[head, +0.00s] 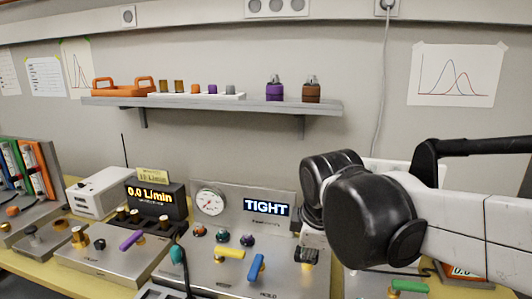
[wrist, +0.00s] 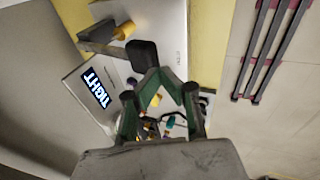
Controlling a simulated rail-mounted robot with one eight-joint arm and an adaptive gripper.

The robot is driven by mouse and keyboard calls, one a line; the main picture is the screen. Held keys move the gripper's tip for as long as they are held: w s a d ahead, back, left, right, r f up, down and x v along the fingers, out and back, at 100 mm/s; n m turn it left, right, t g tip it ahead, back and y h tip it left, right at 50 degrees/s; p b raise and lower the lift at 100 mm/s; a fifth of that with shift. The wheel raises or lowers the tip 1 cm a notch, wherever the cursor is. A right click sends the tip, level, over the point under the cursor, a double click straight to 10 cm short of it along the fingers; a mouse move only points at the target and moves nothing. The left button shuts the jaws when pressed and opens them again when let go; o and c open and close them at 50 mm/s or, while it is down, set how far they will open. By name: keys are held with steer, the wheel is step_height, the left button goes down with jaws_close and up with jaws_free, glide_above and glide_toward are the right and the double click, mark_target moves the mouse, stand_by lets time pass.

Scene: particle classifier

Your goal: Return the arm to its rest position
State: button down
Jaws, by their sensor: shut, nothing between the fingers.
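My arm (head: 440,220) reaches in from the right in the head view, with black rounded joints and white links in front of the bench. My gripper (wrist: 160,76) shows in the wrist view, where its dark green fingers come together at the tips with nothing between them. In the head view I cannot make out the gripper's fingers. The wrist view is tilted, and the fingers appear over the metal panels. I cannot tell how far they are from the surface.
The bench holds a panel with a round gauge (head: 209,202) and a lit "TIGHT" display (head: 267,207), a yellow handle (head: 230,253) and a blue handle (head: 257,267). A wall shelf (head: 210,103) carries an orange tray (head: 124,88) and small jars. Open air lies between shelf and bench.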

steer(key=s+d+f+m+t, duration=0.2)
steer(key=s+d+f+m, duration=0.1)
steer(key=s+d+m, duration=0.8)
steer(key=m, duration=0.4)
steer(key=shift+s+f+m+t, duration=0.25)
steer(key=shift+s+m+t, duration=0.05)
steer(key=shift+s, duration=0.1)
steer(key=shift+d, duration=0.1)
stand_by(2.5)
